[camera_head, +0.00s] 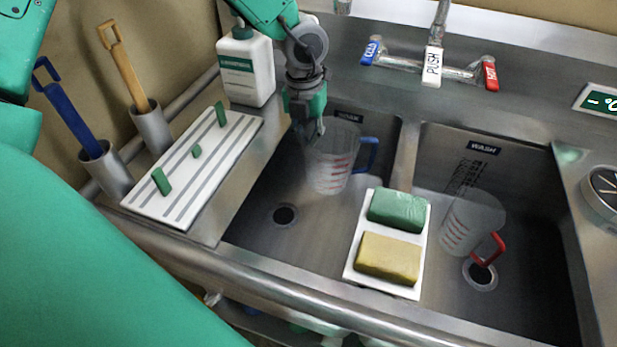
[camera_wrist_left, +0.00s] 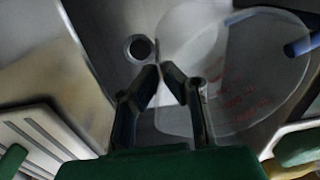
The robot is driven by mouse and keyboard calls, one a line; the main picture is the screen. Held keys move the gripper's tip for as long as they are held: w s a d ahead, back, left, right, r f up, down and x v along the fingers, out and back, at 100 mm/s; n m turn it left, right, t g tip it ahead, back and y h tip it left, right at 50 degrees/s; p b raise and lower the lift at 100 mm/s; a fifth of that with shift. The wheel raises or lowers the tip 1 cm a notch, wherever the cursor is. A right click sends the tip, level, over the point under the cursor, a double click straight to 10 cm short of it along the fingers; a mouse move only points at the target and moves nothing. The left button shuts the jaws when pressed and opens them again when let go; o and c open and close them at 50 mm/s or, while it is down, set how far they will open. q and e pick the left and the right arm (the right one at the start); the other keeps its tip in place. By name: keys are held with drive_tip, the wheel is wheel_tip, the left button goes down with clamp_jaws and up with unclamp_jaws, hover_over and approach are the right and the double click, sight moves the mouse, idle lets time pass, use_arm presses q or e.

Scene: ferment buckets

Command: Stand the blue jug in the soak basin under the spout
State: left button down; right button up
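The blue jug (camera_head: 332,170) is a clear measuring jug with red marks and a blue handle pointing right. It is inside the soak basin (camera_head: 262,243), in the back part, roughly upright. I cannot tell whether its base touches the floor. My left gripper (camera_head: 312,138) is at its left rim. In the left wrist view the fingers (camera_wrist_left: 162,72) close on the edge of the jug wall (camera_wrist_left: 220,80). My right gripper is out of view.
A white tray with green and yellow sponges (camera_head: 387,258) lies across the divider. Taps (camera_head: 432,66) are behind. A white bottle (camera_head: 246,68) and a striped board (camera_head: 195,165) stand left of the soak basin.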

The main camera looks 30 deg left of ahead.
use_arm(q)
wheel_tip(320, 180, down, 13)
drive_tip(key=b, duration=0.1)
idle(0.3)
drive_tip(key=c, duration=1.7)
unclamp_jaws()
drive_tip(key=r, duration=0.7)
drive_tip(key=shift+a+r+p, duration=0.2)
drive_tip(key=shift+r+p, duration=0.1)
drive_tip(key=shift+r, duration=0.05)
drive_tip(key=shift+s+f, duration=0.1)
drive_tip(key=shift+s, duration=0.1)
